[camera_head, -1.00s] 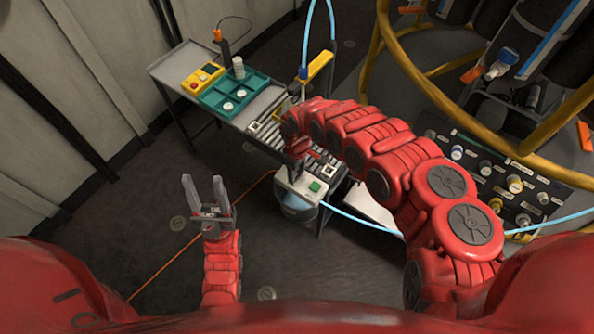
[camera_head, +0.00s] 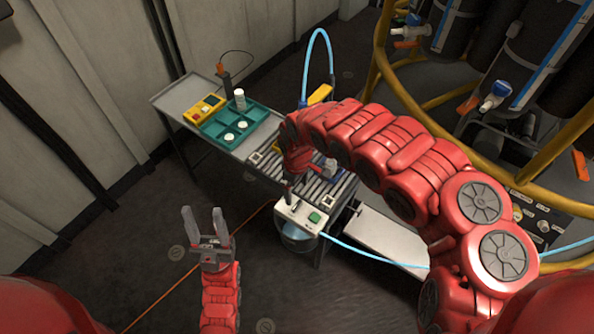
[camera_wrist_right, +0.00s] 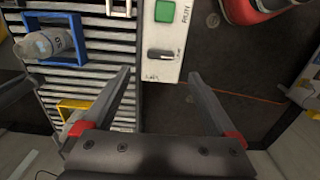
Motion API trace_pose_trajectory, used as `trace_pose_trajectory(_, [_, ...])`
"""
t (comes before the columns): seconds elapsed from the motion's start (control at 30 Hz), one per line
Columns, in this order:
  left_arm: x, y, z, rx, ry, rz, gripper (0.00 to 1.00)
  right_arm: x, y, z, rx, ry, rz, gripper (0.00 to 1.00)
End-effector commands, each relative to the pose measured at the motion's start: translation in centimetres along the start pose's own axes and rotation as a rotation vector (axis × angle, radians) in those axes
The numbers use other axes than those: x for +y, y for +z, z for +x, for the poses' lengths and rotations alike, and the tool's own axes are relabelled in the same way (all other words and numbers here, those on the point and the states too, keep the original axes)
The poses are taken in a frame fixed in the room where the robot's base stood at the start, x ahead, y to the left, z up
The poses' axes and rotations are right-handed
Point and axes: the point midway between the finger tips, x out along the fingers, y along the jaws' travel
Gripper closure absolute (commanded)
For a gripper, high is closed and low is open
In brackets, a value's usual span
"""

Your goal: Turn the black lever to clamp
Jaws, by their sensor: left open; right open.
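The black lever (camera_wrist_right: 160,54) is a short dark handle on a white control box (camera_wrist_right: 158,70) in the right wrist view. It lies crosswise, below a green square button (camera_wrist_right: 165,11). My right gripper (camera_wrist_right: 160,76) is open, its two fingers pointing toward the box with the lever between and just beyond their tips; I see no contact. In the head view the white box (camera_head: 295,212) sits at the near end of the bench, and my right arm mostly hides the right gripper above it. My left gripper (camera_head: 202,214) is open and empty over the floor.
The slatted bench holds a blue frame (camera_wrist_right: 80,40) with a bottle (camera_wrist_right: 48,46) in it and a yellow frame (camera_wrist_right: 72,106). A teal tray (camera_head: 216,130) and a yellow device (camera_head: 204,109) sit at the far end. A yellow railing (camera_head: 430,95) stands right.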

Motion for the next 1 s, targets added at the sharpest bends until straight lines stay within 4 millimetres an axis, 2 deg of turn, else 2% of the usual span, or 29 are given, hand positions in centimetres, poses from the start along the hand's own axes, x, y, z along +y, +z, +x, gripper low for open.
trace_pose_trajectory(0.03, [0.0,-0.1,0.4,0.000,0.000,0.000,0.50,0.4,0.0,-1.6,0.001,0.008,0.001,0.07])
trace_pose_trajectory(0.2, [-0.1,-0.1,0.9,0.000,0.000,0.000,0.50,0.4,0.1,-5.5,0.000,0.007,0.000,0.07])
trace_pose_trajectory(0.4, [-0.1,-0.3,1.7,0.000,0.000,0.000,0.50,0.1,0.0,-8.4,0.000,0.001,0.000,0.07])
trace_pose_trajectory(0.53, [-0.1,-0.3,1.8,0.000,0.000,0.000,0.50,0.0,0.0,-9.0,0.000,0.000,-0.001,0.07])
trace_pose_trajectory(1.0, [-0.1,-0.3,1.8,0.000,0.000,0.000,0.50,0.0,0.1,-9.0,-0.002,-0.001,-0.001,0.07])
